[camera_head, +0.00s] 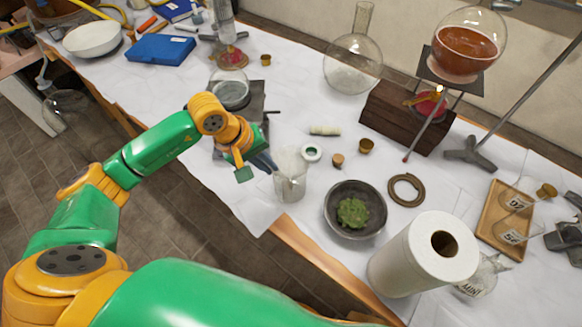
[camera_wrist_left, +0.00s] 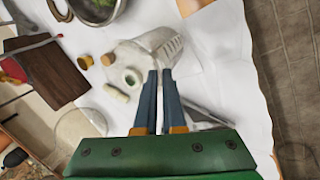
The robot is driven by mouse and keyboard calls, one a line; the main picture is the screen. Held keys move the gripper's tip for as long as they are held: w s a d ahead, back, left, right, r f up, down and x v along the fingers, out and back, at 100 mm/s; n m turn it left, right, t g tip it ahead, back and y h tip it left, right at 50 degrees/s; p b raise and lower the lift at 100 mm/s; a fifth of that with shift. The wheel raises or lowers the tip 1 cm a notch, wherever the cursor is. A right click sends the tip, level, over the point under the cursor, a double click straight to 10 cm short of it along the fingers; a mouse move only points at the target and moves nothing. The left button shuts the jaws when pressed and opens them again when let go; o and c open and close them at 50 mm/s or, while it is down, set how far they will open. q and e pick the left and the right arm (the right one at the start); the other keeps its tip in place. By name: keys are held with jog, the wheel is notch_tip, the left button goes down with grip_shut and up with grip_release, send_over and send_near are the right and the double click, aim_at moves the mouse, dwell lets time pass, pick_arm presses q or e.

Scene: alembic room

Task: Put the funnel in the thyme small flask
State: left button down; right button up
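My left gripper (camera_head: 262,163) is just left of a clear graduated glass beaker (camera_head: 290,180) near the table's front edge. In the left wrist view its two blue fingers (camera_wrist_left: 160,72) are close together with a narrow gap, and nothing clear shows between them. The beaker (camera_wrist_left: 150,48) lies just beyond the fingertips; contact cannot be told. I cannot make out a funnel for certain; clear glass overlaps at the beaker. Small labelled flasks (camera_head: 515,203) lie on a wooden tray (camera_head: 485,238) at the right, their labels unreadable. No thyme label is legible. My right gripper is not in view.
A flask (camera_head: 478,282) labelled mint is partly behind a paper roll (camera_head: 400,262). A wooden block (camera_head: 395,118) and a metal stand (camera_head: 475,150) are behind.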

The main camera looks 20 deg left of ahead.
pick_arm(q)
notch_tip(320, 180, up, 12)
jog(key=p, duration=0.7)
dwell(0.5)
